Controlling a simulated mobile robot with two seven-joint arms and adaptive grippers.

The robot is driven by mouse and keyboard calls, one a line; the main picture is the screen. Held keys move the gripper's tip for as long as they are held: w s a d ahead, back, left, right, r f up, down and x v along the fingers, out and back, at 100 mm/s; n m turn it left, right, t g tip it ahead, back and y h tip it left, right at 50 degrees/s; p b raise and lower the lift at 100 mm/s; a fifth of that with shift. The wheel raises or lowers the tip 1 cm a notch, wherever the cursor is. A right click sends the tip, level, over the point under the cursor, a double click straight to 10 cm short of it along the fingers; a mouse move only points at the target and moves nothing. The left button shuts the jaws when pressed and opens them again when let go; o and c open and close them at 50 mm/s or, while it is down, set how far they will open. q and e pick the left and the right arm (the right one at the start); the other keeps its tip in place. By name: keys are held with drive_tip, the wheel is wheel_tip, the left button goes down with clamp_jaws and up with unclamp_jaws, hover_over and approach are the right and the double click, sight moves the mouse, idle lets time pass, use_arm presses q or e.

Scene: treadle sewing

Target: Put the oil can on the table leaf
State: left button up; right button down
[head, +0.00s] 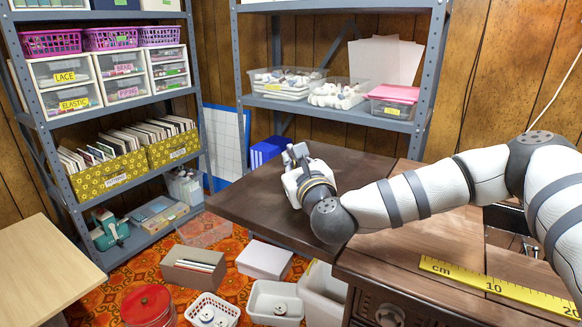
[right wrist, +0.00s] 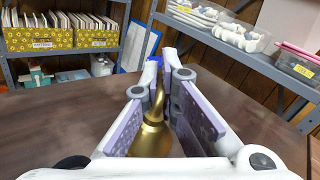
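The brass oil can (right wrist: 153,136), with a round body and a thin spout, shows in the right wrist view between the fingers of my right gripper (right wrist: 162,95). The purple finger pads close in on both its sides, and it looks upright. Its base is hidden, so I cannot tell whether it touches the wood. In the head view my right gripper (head: 296,157) is low over the dark wooden table leaf (head: 245,205), and the can is hidden there. My left gripper is not in view.
A grey shelf (head: 345,108) with clear bins stands behind the leaf. A yellow ruler (head: 495,285) lies along the table's front. White bins (head: 275,300) and a red round tin (head: 148,305) are on the floor. The leaf's left part is bare.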

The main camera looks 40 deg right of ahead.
drive_tip(key=shift+f, duration=0.7)
drive_tip(key=c, duration=1.8)
unclamp_jaws()
drive_tip(key=shift+r, duration=0.25)
drive_tip(key=v, duration=1.2)
drive_tip(key=shift+f, duration=0.15)
